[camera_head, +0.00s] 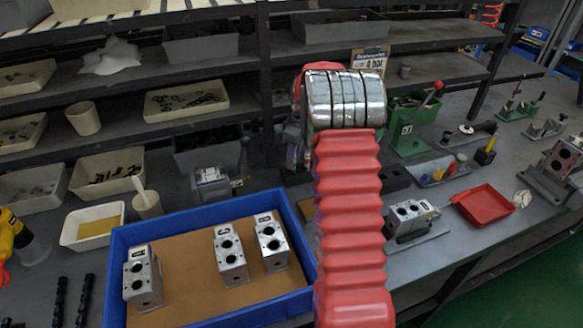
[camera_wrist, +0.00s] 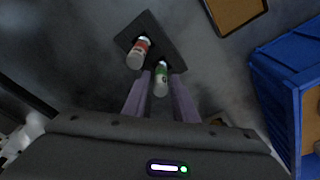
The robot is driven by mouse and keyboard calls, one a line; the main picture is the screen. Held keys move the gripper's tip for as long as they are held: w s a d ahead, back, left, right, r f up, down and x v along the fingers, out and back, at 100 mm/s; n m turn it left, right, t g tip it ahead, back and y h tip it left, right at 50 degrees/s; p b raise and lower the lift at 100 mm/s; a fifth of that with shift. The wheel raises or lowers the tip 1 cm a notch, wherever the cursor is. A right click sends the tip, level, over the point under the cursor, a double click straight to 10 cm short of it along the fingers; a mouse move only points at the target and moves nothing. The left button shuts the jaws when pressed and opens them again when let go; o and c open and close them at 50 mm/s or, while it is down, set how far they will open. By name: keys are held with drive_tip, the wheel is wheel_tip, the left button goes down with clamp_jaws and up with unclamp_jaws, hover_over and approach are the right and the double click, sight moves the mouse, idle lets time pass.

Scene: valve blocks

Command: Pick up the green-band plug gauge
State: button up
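The green-band plug gauge (camera_wrist: 162,78) stands in a dark holder block (camera_wrist: 151,22) in the wrist view. It has a pale end and a green band. A red-band plug gauge (camera_wrist: 139,53) stands beside it, up and to the left. My gripper (camera_wrist: 160,74) is open, with one purple finger on each side of the green-band gauge. Small gaps seem to show between the fingers and the gauge; contact is not clear. In the head view my red arm cover hides both gauges and most of the gripper.
A blue tray (camera_head: 116,262) with three metal valve blocks (camera_head: 230,256) stands at front left. Another valve block (camera_head: 409,219) and a red tray (camera_head: 484,205) lie to the right. Shelves with bins (camera_head: 186,101) rise behind. A tan tray (camera_wrist: 237,12) shows in the wrist view.

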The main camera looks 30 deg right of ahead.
clamp_jaws()
drive_tip(key=shift+r, duration=0.15)
wheel_tip(320, 180, up, 10)
drive_tip(key=shift+f, duration=0.1)
idle(0.5)
drive_tip(key=shift+s, duration=0.15)
idle(0.4)
